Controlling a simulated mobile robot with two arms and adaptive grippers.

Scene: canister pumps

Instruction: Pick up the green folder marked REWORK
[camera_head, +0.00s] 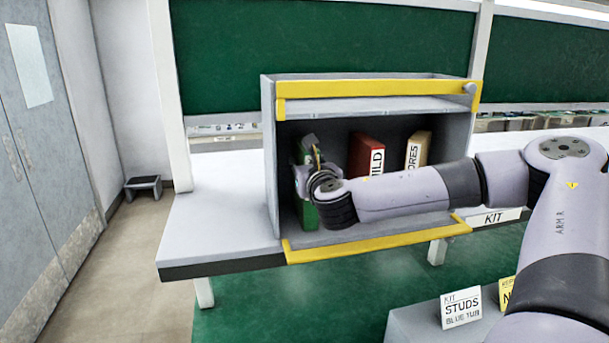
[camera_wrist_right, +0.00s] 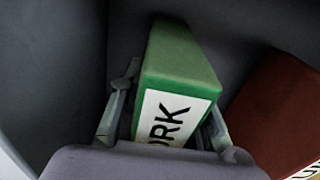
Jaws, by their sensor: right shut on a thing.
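The green folder (camera_wrist_right: 178,62) stands inside the grey cabinet, with a white label on its spine of which only the end, "RK", shows. I cannot tell whether the folder is clear of the cabinet floor. My left gripper is not in view.
A red folder (camera_head: 366,155) and a tan folder (camera_head: 418,149) stand to the right in the cabinet (camera_head: 270,150). A yellow-edged flap (camera_head: 375,238) lies at its front. The white bench (camera_head: 215,215) is clear to the left. Label cards (camera_head: 461,307) stand lower right.

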